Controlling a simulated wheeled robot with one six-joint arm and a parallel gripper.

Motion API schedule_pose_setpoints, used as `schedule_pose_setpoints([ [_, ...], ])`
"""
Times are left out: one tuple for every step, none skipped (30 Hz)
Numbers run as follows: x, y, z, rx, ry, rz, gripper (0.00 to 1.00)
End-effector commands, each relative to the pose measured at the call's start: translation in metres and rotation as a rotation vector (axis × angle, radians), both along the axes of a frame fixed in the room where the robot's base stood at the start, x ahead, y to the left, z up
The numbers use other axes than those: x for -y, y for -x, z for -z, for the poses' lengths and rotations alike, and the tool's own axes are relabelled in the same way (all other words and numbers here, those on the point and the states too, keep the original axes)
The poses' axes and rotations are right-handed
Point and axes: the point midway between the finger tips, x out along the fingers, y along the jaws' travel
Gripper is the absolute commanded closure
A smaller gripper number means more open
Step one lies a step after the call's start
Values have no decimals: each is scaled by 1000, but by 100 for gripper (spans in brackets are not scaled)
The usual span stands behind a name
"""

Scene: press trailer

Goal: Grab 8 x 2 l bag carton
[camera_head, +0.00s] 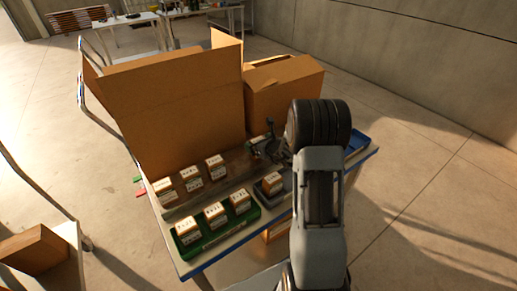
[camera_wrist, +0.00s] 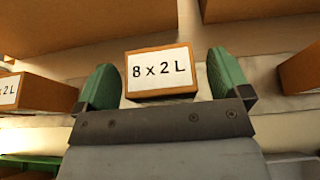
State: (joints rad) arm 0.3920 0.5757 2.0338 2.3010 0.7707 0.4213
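In the wrist view, a small brown carton (camera_wrist: 161,91) with a white "8 x 2 L" label lies between my gripper's two green fingers. My gripper (camera_wrist: 162,82) is open, with a narrow gap showing on each side of the carton. A second carton (camera_wrist: 38,92), its label partly cut off to "x 2 L", is at the left edge. In the head view, small labelled cartons stand in a back row (camera_head: 190,173) and in a green tray (camera_head: 222,235) in front. My fingers cannot be made out clearly there, and I cannot match the carton between them.
One more small carton (camera_head: 272,181) stands in a dark holder right of the green tray. A tall open cardboard box (camera_head: 180,105) and a lower box (camera_head: 285,83) stand behind the rows. A blue tray (camera_head: 355,145) is at the right end. Open floor (camera_head: 430,190) lies right.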

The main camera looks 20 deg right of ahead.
Motion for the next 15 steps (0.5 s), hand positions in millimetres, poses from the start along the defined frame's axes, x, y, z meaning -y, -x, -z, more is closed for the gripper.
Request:
schedule_pose_setpoints([
  [0,0,0,0,0,0,10],
  [0,0,0,0,0,0,13],
  [0,0,0,0,0,0,17],
  [0,0,0,0,0,0,20],
  [0,0,0,0,0,0,22],
  [0,0,0,0,0,0,26],
  [0,0,0,0,0,0,29],
  [0,0,0,0,0,0,32],
  [0,0,0,0,0,0,36],
  [0,0,0,0,0,0,39],
  [0,0,0,0,0,0,42],
  [0,0,0,0,0,0,45],
  [0,0,0,0,0,0,48],
  [0,0,0,0,0,0,51],
  [0,0,0,0,0,0,55],
])
